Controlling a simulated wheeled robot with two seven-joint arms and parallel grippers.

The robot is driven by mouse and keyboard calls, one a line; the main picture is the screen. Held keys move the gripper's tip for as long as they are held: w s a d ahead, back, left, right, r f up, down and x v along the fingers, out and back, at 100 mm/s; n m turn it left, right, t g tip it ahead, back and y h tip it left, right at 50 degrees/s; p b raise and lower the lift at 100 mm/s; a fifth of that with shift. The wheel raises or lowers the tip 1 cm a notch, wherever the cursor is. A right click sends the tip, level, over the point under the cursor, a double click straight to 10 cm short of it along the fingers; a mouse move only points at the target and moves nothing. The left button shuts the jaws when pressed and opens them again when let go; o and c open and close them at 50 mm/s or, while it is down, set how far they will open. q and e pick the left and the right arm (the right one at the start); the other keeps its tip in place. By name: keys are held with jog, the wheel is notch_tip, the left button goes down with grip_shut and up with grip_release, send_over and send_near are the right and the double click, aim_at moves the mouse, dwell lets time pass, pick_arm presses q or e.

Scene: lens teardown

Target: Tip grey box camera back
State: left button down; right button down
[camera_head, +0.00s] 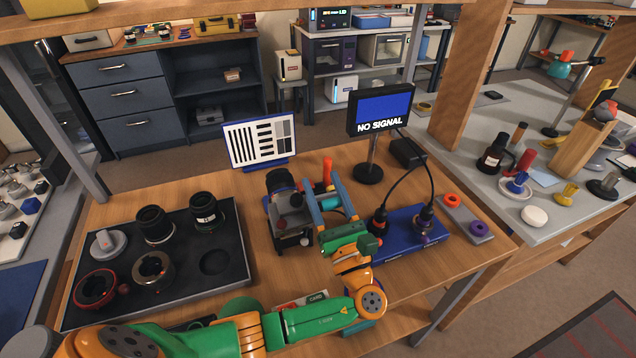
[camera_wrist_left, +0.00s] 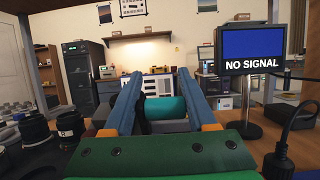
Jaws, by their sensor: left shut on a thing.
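The grey box camera (camera_head: 290,222) stands on the wooden bench, with a dark round lens part (camera_head: 280,180) at its far end. My left gripper (camera_head: 328,193) is just right of the camera, its left blue finger close beside the camera body; I cannot tell if they touch. The fingers (camera_wrist_left: 160,80) are shut on a teal cylinder (camera_wrist_left: 165,107), which lies across the gap between them. The camera is hard to make out in the left wrist view. My right gripper is not in view.
A black tray (camera_head: 190,275) with several lens parts lies left. A striped test chart (camera_head: 258,141) and a NO SIGNAL monitor (camera_head: 381,110) stand behind. A blue base (camera_head: 405,238) with cabled plugs is right of the gripper. An orange-red object (camera_head: 327,170) stands just behind the fingers.

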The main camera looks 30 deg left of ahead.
aim_at(333, 202)
pick_arm(q)
jog(key=shift+p+v, duration=0.3)
jog(key=shift+v, duration=0.55)
jog(key=shift+d, duration=0.15)
jog(key=c, duration=0.5)
grip_release()
jog(key=shift+o, duration=0.7)
jog(key=shift+d+r, duration=0.15)
jog(key=shift+d, duration=0.2)
jog(key=shift+s+d+r, duration=0.1)
jog(key=shift+s+d, duration=0.05)
jog(key=shift+d, duration=0.15)
jog(key=b+v, duration=0.2)
jog(key=v, duration=0.5)
jog(key=shift+s, duration=0.1)
